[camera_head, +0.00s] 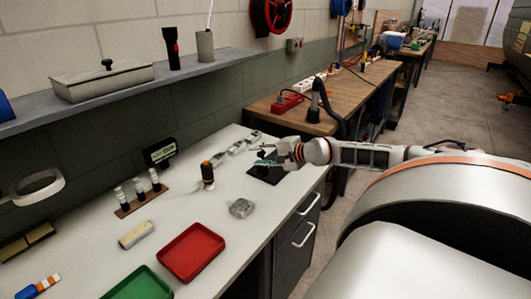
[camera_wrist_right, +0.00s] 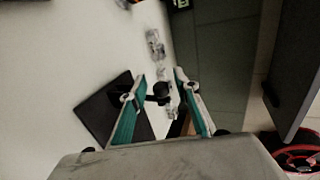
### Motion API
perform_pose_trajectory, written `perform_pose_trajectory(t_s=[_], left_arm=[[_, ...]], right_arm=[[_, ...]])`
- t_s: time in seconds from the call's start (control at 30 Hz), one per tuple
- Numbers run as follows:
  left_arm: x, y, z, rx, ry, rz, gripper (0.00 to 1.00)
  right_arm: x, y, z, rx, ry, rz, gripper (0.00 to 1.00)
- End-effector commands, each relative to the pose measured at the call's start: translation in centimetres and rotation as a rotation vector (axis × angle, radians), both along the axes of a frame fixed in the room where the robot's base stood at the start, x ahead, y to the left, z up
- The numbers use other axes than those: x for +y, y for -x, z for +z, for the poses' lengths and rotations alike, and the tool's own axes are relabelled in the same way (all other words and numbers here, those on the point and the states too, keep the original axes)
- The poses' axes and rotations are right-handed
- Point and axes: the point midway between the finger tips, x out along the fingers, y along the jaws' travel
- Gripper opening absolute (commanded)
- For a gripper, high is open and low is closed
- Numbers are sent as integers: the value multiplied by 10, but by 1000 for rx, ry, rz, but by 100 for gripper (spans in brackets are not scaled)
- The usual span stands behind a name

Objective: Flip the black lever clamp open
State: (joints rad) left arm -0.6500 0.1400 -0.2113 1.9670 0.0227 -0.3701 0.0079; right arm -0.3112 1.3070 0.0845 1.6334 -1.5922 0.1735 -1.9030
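My right gripper (camera_head: 268,158) reaches in from the right over a dark square plate (camera_head: 262,178) near the right end of the white bench. In the right wrist view its two teal-padded fingers (camera_wrist_right: 160,76) stand apart. A black knob-like part (camera_wrist_right: 159,93), which looks like the end of the black lever clamp, shows between the fingers with space on both sides. I cannot tell the height difference between them. The dark plate (camera_wrist_right: 95,112) lies to the left and under the fingers. The rest of the clamp is hidden by my gripper.
Clear pieces (camera_head: 240,145) lie behind the gripper. A wooden bench (camera_head: 330,108) stands beyond.

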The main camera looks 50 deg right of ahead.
Motion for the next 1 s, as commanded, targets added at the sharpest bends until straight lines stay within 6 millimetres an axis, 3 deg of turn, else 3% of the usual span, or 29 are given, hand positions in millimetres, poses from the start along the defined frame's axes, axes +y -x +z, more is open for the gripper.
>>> perform_pose_trajectory(t_s=[0.53, 1.0], left_arm=[[0, -1, 0, -2, 1, 0, 40], [0, -1, 0, -2, 1, 0, 40]], right_arm=[[-1, 25, 8, 4, -1, 1, 31], [-7, 80, 32, 0, -4, -2, 31]])
